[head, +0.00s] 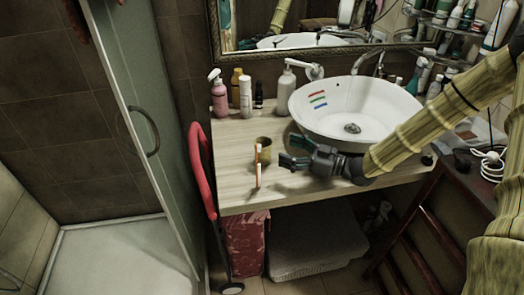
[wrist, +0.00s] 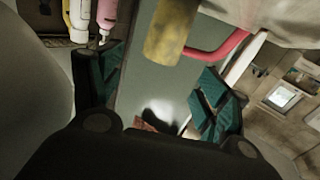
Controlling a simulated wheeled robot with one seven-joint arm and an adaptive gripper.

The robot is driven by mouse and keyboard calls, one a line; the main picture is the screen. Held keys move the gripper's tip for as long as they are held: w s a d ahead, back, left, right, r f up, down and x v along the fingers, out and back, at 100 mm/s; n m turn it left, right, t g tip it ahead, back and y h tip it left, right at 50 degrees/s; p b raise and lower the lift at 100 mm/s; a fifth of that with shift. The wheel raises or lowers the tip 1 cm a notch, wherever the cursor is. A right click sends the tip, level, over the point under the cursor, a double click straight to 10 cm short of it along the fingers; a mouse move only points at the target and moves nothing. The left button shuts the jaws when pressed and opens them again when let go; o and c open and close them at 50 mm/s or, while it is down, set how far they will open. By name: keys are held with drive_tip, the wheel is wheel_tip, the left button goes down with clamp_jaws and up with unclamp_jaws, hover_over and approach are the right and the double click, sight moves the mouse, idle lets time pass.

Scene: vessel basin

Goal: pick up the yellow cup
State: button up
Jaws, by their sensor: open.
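The yellow cup (head: 264,148), a dull mustard colour, stands on the wooden counter left of the white basin in the head view. In the wrist view the yellow cup (wrist: 172,32) shows at the top, between and beyond the fingers. My gripper (head: 287,152) reaches in from the right, low over the counter. Its dark green fingers are spread and empty, just right of the cup, with a small gap visible. The wrist view shows both fingers of my gripper (wrist: 162,62) apart, with nothing between the pads.
A thin orange and white upright item (head: 258,172) stands close in front of the cup at the counter edge. The white basin (head: 350,108) is right and behind. A pink bottle (head: 219,95) and other bottles stand at the back left. A red folded frame (head: 202,165) leans at the left edge.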

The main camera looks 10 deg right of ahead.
sight(271, 145)
drive_tip(key=shift+p+x, duration=1)
drive_tip(key=shift+x, duration=3.6)
drive_tip(key=c, duration=1)
